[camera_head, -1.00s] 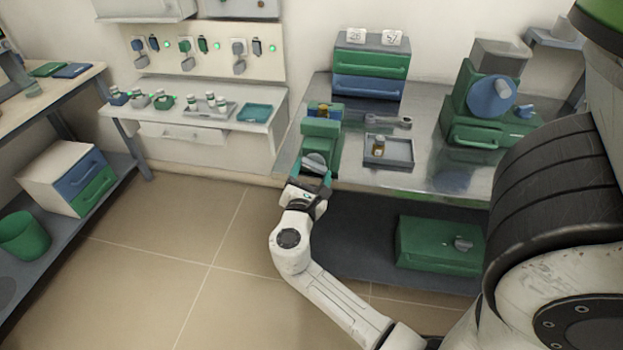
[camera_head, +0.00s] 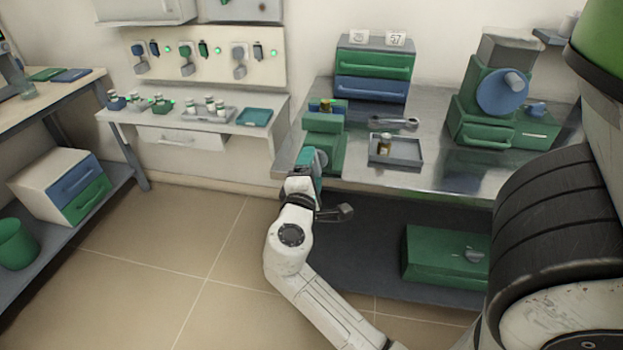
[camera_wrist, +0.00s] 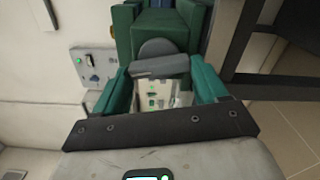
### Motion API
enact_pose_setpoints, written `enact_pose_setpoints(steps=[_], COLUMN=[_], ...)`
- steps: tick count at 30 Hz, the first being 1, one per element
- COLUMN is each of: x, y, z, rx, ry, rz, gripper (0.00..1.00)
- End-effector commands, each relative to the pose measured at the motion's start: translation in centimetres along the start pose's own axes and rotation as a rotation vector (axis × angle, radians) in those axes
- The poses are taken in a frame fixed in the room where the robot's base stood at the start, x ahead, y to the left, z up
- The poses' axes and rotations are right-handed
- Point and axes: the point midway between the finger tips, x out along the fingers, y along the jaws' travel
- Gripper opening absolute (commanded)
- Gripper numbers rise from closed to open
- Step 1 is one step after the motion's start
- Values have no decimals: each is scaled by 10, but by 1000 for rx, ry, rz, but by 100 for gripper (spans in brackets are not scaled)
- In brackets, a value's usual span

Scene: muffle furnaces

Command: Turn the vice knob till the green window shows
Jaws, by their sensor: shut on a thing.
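The green vice (camera_head: 322,150) stands at the left front corner of the metal bench, with a small yellow-and-blue piece (camera_head: 325,106) at its top. Its round grey knob (camera_head: 320,159) faces the front and is partly hidden by my gripper (camera_head: 304,166). In the wrist view the knob (camera_wrist: 160,48) has a grey bar across it. My gripper (camera_wrist: 162,74) has its teal fingers on either side of this bar and is shut on the knob. I cannot make out a green window on the vice in either view.
A grey tray (camera_head: 408,160) with a small jar (camera_head: 385,144) and a wrench (camera_head: 396,122) lie right of the vice. A drawer unit (camera_head: 372,72) stands behind. A green box (camera_head: 448,256) sits on the lower shelf.

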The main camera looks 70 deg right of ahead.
Motion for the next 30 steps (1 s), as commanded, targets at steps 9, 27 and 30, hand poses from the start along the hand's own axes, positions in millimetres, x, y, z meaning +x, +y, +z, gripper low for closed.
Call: enact_pose_setpoints(steps=[9,27,30], x=[0,0,0], y=[-5,-2,-1], z=[-2,0,0], rx=[303,813,869], ry=[0,0,0], rz=[-2,-4,-4], gripper=[42,42,42])
